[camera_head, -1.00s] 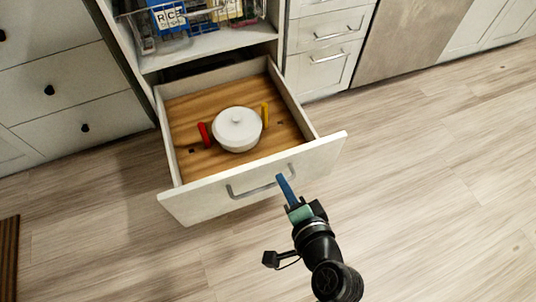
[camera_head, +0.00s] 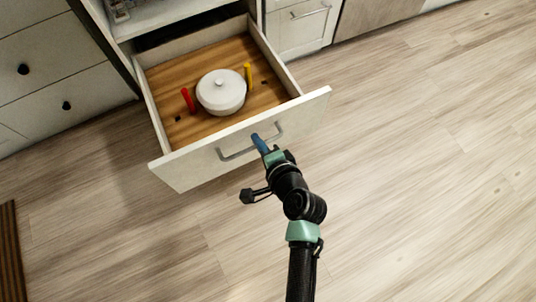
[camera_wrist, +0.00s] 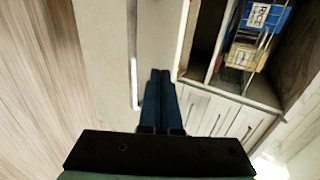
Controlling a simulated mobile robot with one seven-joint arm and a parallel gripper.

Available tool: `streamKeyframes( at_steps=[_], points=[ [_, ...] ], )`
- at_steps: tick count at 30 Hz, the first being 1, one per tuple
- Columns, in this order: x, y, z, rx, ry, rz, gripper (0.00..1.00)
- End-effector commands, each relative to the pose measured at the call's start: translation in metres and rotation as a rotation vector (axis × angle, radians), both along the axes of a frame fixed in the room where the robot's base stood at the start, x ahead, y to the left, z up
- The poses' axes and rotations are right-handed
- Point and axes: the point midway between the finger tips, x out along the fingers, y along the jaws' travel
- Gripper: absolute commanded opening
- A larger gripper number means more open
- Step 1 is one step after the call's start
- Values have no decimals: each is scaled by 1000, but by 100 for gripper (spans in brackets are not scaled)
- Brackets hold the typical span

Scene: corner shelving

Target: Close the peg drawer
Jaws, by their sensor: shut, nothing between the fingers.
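The peg drawer (camera_head: 309,107) is pulled well out of the cabinet, with its wooden bottom showing. A white lidded pot (camera_head: 221,92) stands in it between a red peg (camera_head: 188,100) and a yellow peg (camera_head: 248,76). A metal bar handle (camera_head: 236,155) is on the drawer front. My gripper (camera_head: 259,141) is shut and empty, with its blue fingers at the drawer front near the handle's right end. In the wrist view the shut fingers (camera_wrist: 160,98) lie beside the handle (camera_wrist: 133,70). I cannot tell whether they touch the front.
A shelf above the drawer holds a rice box (camera_wrist: 262,18) and a wire rack. Closed drawers with dark knobs (camera_head: 23,69) stand at the left, more cabinets at the right. A striped mat (camera_head: 10,255) lies at lower left. The wood floor (camera_head: 420,190) is clear.

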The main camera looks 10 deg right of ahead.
Motion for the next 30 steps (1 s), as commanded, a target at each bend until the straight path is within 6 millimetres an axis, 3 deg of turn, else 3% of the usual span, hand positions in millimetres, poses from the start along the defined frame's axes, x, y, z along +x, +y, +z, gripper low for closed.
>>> streamKeyframes(
  at_steps=[6,22,30],
  points=[
    [22,7,0,0,-1,-1,0],
    [26,8,1,0,0,-1,0],
    [49,16,2,0,-2,1,0]
  ],
)
